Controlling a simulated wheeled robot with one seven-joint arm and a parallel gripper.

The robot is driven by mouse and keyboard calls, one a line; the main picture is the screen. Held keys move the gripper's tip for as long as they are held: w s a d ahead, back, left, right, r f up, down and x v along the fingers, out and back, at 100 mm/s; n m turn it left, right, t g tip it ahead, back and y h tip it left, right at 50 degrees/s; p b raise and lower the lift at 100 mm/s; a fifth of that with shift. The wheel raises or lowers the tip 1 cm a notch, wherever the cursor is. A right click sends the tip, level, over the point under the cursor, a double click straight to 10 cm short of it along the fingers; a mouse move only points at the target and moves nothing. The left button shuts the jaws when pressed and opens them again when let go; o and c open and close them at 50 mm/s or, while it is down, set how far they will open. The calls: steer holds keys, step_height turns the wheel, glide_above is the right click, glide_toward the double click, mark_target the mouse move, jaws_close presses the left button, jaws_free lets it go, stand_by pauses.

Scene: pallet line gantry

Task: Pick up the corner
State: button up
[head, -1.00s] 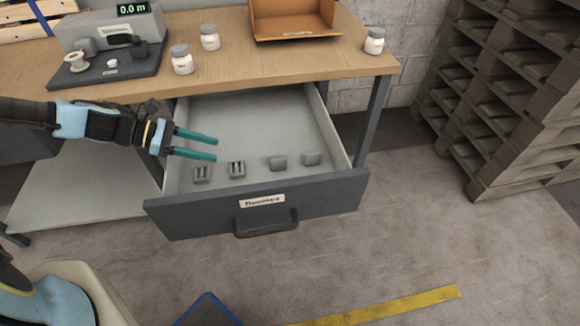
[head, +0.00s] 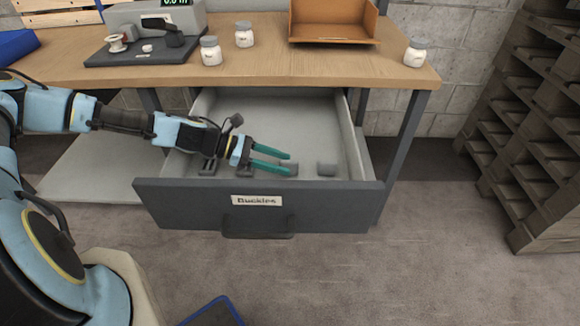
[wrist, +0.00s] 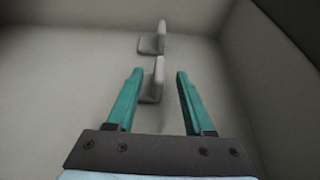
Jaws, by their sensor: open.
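Two grey L-shaped corners lie on the floor of the open drawer (head: 345,206). The nearer corner (wrist: 155,84) shows between my fingers in the wrist view, close to the tips. In the head view it is partly hidden behind them. The other corner (head: 326,169) lies to its right, and shows farther off in the wrist view (wrist: 153,42). My gripper (head: 289,163) is inside the drawer, open, with two teal fingers pointing right. It also shows in the wrist view (wrist: 160,73). Neither finger visibly grips a corner.
The drawer front is labelled "Buckles". Dark buckles (head: 208,167) lie at the drawer's left, partly hidden by my gripper. The wooden bench (head: 270,65) overhangs the drawer's back and carries white jars (head: 211,52) and an orange tray (head: 333,35). Stacked pallets (head: 540,140) stand at right.

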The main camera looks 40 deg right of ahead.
mark_target(299, 175)
steer(key=x, duration=0.3)
steer(key=p+x, duration=0.1)
steer(key=x, duration=0.1)
steer(key=shift+s+d+r, duration=0.2)
steer(key=shift+d, duration=0.15)
jaws_close()
stand_by(0.3)
